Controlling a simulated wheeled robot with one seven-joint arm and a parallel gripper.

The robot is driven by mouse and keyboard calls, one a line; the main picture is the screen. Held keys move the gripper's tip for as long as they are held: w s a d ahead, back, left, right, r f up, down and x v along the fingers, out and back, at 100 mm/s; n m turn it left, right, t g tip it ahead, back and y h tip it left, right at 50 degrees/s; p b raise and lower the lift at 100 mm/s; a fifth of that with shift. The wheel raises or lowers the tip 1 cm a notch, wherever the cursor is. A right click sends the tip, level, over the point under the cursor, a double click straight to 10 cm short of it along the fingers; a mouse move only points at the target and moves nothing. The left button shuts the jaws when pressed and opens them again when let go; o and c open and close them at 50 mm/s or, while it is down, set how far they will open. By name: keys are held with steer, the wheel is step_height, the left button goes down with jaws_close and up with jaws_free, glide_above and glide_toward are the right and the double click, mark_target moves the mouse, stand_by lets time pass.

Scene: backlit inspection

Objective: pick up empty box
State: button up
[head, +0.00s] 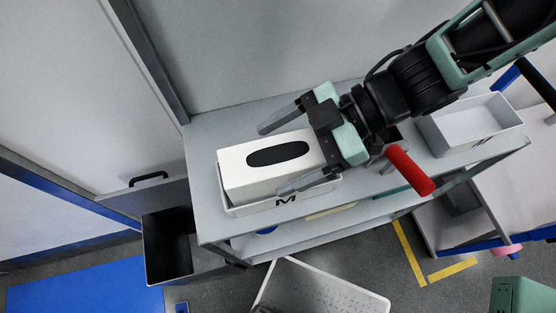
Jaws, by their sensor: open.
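A white box (235,172) with a dark oval opening on top sits in a white tray (240,208) marked "M" on the grey bench. No tissue or other content shows in the opening. My gripper (272,158) is open above the box's right part. One finger is beyond its far side and the other is over its near side, by the tray's front wall. I cannot tell whether either finger touches the box. The palm hides the box's right end.
An open white tray (470,130), seemingly empty, stands at the bench's right end. A red handle (408,170) lies close to my gripper. The bench top (205,150) is clear at the left. A dark open bin (168,245) stands on the floor at left.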

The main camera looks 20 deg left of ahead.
steer(key=shift+s+a+f, duration=0.3)
steer(key=shift+a, duration=0.1)
steer(key=c, duration=1.1)
steer(key=shift+o, duration=0.2)
steer(key=shift+r, duration=0.15)
